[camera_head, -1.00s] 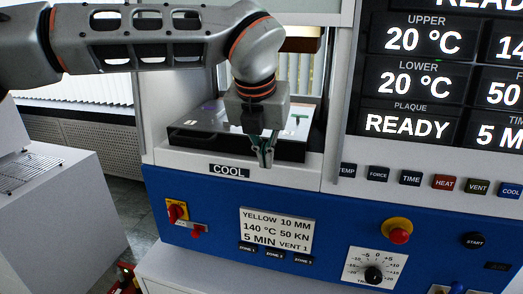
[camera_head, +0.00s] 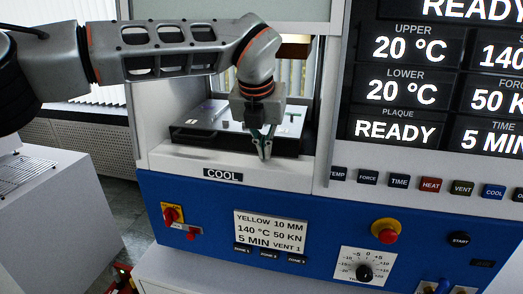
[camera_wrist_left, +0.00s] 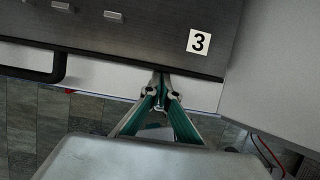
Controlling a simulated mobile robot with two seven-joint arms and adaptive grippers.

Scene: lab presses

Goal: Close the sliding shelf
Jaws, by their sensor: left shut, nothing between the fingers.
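The sliding shelf (camera_head: 195,136) is a dark, flat plate with a glossy top in the press opening above the COOL label. In the left wrist view its dark surface (camera_wrist_left: 130,42) carries a white "3" tag, and a black handle shows at its left. My left gripper (camera_head: 264,150) is at the shelf's front edge, fingers pointing down. In the left wrist view the left fingertips (camera_wrist_left: 160,78) are together at that edge, with nothing between them; contact looks likely but is not certain. My right gripper is not in view.
The press has white frame posts beside the opening and a blue control panel (camera_head: 330,215) below. A red emergency button (camera_head: 386,231) and a display (camera_head: 440,80) are at the right. A white cabinet (camera_head: 55,215) stands at the left.

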